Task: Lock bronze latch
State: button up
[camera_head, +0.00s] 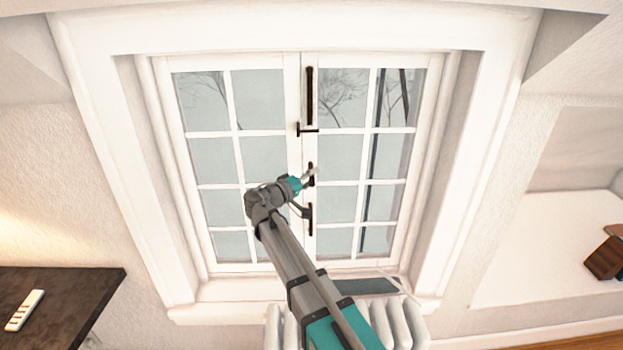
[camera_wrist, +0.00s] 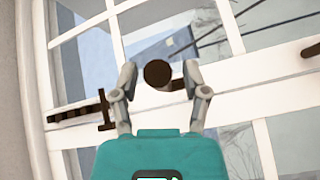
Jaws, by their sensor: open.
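Dark bronze-brown hardware runs down the middle of a white two-leaf window. In the head view there is an upper bar (camera_head: 309,95) with a crosspiece at its bottom end, a middle handle (camera_head: 311,178) partly behind my gripper, and a lower latch (camera_head: 309,218). I cannot tell which one is the bronze latch meant. My gripper (camera_head: 313,172) is at the middle handle. In the wrist view my gripper (camera_wrist: 159,80) is open, its fingers either side of a round dark knob (camera_wrist: 158,73). I cannot tell whether they touch it. A T-shaped latch (camera_wrist: 104,110) shows at the left.
The window leaves (camera_head: 235,160) look closed in the head view. A white radiator (camera_head: 395,325) stands below the sill, partly behind my arm. A dark table (camera_head: 75,290) with a white remote is at the left. A white ledge (camera_head: 545,260) is at the right.

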grip_shut()
